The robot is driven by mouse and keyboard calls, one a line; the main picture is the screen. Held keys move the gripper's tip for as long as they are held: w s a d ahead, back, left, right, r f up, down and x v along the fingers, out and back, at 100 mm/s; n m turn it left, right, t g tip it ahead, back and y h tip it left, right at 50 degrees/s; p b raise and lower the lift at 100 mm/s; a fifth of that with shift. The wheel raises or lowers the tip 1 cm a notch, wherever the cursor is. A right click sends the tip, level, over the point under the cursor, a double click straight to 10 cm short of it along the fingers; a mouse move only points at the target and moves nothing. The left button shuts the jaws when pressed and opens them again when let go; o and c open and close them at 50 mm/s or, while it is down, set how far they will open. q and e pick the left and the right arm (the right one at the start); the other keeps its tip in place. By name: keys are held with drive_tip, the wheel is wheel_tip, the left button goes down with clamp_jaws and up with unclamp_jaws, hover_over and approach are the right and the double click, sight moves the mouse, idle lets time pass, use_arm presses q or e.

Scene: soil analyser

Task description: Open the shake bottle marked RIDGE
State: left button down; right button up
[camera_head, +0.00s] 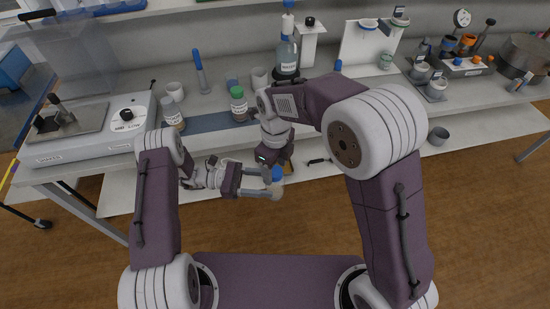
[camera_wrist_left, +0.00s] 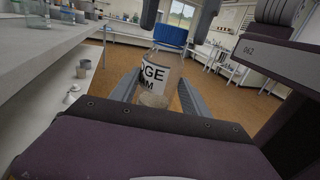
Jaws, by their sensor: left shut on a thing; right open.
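The shake bottle (camera_wrist_left: 154,82) is clear with a white label, of which "GE" and an "M" show, and a blue cap (camera_wrist_left: 170,36). In the head view the blue cap (camera_head: 277,174) shows in front of the bench edge. My left gripper (camera_head: 272,192) is shut on the bottle body, with one finger on each side in the left wrist view (camera_wrist_left: 156,92). My right gripper (camera_head: 276,164) is just above the cap. In the left wrist view its dark open fingers (camera_wrist_left: 177,16) stand either side of the cap. Whether they touch it I cannot tell.
A green-capped bottle (camera_head: 238,104) and a white-capped bottle (camera_head: 172,115) stand on the bench behind. A shaker device (camera_head: 90,130) is at the left. A wash bottle (camera_head: 287,56) stands at the back. The floor below the held bottle is clear.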

drive_tip(key=shift+f, duration=0.35)
clamp_jaws()
drive_tip(key=n, duration=0.6)
drive_tip(key=shift+r+n, duration=0.1)
drive_tip(key=shift+n, duration=0.3)
drive_tip(key=n, duration=0.9)
drive_tip(key=shift+w+n, duration=0.1)
drive_tip(key=shift+n, duration=0.3)
drive_tip(key=n, duration=1.9)
drive_tip(key=shift+r+n, duration=0.1)
drive_tip(key=shift+n, duration=0.3)
drive_tip(key=n, duration=1.2)
drive_tip(key=shift+n, duration=0.4)
drive_tip(key=n, duration=0.5)
